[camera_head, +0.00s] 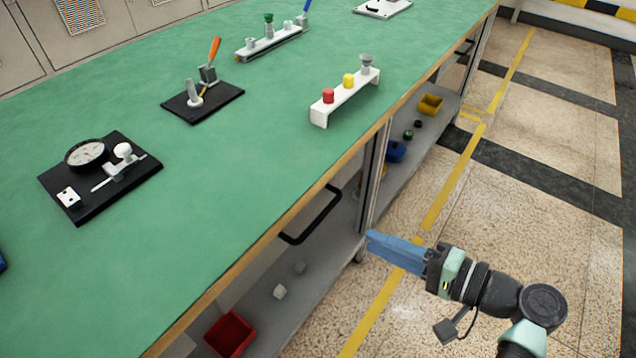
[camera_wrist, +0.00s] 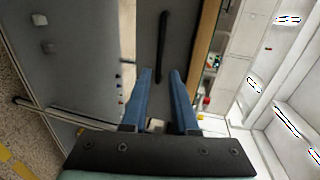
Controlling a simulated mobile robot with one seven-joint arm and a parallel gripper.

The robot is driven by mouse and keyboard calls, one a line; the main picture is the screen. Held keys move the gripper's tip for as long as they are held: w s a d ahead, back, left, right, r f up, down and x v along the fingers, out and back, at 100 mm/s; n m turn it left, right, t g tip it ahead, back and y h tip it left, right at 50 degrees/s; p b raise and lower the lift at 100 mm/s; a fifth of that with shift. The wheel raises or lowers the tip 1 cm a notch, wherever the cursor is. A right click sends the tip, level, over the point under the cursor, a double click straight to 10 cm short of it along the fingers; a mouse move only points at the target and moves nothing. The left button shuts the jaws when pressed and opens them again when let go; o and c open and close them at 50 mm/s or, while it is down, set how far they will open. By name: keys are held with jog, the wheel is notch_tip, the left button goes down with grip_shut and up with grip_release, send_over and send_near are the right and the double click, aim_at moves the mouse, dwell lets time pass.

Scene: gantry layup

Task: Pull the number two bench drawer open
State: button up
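A black bar drawer handle (camera_head: 312,215) sits under the front edge of the green bench (camera_head: 250,135). In the wrist view the handle (camera_wrist: 162,45) stands out on a dark grey panel, ahead of and roughly in line with the gap between my fingers. My gripper (camera_head: 370,240) is in front of the bench, to the right of the handle and apart from it. Its blue fingers (camera_wrist: 160,73) are open with nothing between them. No drawer number is readable, so I cannot tell which drawer this handle belongs to. Most of the drawer front is hidden by the bench top.
A bench leg (camera_head: 374,175) stands between the handle and my gripper in the head view. The lower shelf holds a red bin (camera_head: 230,333), a blue bin (camera_head: 396,151) and a yellow bin (camera_head: 430,104). Fixtures and a white button rack (camera_head: 345,97) stand on top. The floor aisle is clear.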

aim_at(319, 217)
jog(key=b+x, duration=0.3)
jog(key=x, duration=0.9)
jog(key=shift+w+a, duration=0.15)
jog(key=shift+a, duration=0.2)
grip_shut()
dwell(0.9)
